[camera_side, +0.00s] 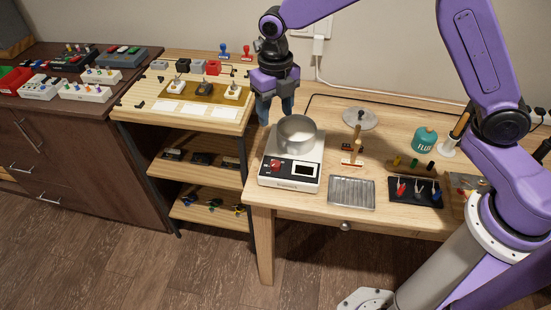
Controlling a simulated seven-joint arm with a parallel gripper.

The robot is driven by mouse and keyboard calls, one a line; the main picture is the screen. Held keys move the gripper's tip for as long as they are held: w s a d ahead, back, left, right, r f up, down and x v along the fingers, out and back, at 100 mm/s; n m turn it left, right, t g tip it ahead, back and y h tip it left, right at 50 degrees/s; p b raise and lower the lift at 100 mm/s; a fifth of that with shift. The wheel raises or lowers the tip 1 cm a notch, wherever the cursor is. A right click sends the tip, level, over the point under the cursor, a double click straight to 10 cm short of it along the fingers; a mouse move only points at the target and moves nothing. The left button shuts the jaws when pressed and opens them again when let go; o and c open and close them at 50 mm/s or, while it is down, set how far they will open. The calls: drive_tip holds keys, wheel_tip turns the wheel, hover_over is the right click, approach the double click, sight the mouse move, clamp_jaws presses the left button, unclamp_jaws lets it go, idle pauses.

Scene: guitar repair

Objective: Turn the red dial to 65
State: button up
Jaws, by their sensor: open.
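The red dial (275,165) is on the front left of a white hot-plate-like device (264,181), beside a small display (304,170). The number it points to is too small to read. A silver pot (296,134) stands on top of the device. My gripper (274,112) points down, behind and to the left of the pot, above and apart from the dial. It is open, with nothing seen between its fingers.
A metal tray (351,192) lies right of the device. A shelf unit (200,112) stands at left.

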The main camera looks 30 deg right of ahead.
sight(276, 163)
wheel_tip(276, 163, down, 17)
drive_tip(key=shift+r, duration=0.1)
idle(0.4)
drive_tip(key=c, duration=1.1)
